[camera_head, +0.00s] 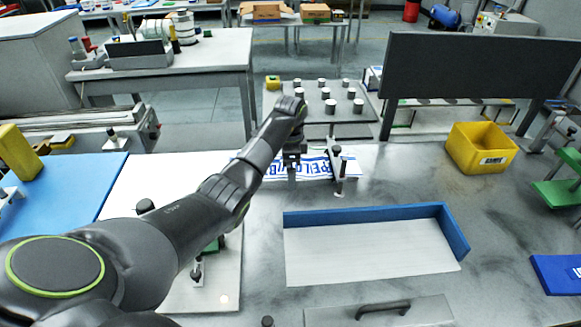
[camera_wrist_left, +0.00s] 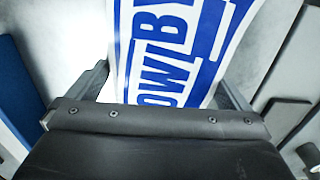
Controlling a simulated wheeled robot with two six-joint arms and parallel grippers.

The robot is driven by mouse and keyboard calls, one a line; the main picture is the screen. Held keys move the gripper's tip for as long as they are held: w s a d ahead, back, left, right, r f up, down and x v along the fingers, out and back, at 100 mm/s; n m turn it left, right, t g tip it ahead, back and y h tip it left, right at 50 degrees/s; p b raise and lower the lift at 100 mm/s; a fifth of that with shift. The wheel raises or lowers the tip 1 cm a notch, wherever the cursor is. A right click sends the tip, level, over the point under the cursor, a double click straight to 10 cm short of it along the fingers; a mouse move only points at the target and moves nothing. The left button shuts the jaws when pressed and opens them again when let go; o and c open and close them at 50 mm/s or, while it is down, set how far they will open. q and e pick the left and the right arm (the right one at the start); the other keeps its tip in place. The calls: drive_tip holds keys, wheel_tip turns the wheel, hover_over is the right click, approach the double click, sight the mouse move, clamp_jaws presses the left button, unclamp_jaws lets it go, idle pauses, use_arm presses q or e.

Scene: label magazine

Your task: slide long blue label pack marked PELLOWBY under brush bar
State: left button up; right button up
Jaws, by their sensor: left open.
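A long white label pack with blue print (camera_head: 315,168) lies on the table beyond the middle, its blue lettering partly hidden by my left arm. In the left wrist view the pack (camera_wrist_left: 168,45) shows the large blue letters "OWBY" and blue stripes. A dark narrow bar on posts (camera_head: 335,160), apparently the brush bar, crosses the pack near its right end; print shows on both sides of it. My left gripper (camera_head: 293,172) is over the pack, left of the bar. In the wrist view its open fingers (camera_wrist_left: 165,85) are on either side of the pack; contact cannot be told. My right gripper is out of view.
A white-floored tray with blue walls (camera_head: 445,228) lies at front right. A yellow bin (camera_head: 482,150) and a large dark panel (camera_head: 480,65) stand behind it. A blue pack (camera_head: 555,274) is at the right edge. A handled grey plate (camera_head: 425,312) is in front.

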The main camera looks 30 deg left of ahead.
use_arm(q)
wheel_tip(320, 180, up, 18)
drive_tip(key=p, duration=0.8)
drive_tip(key=shift+f, duration=0.25)
drive_tip(key=shift+f, duration=0.1)
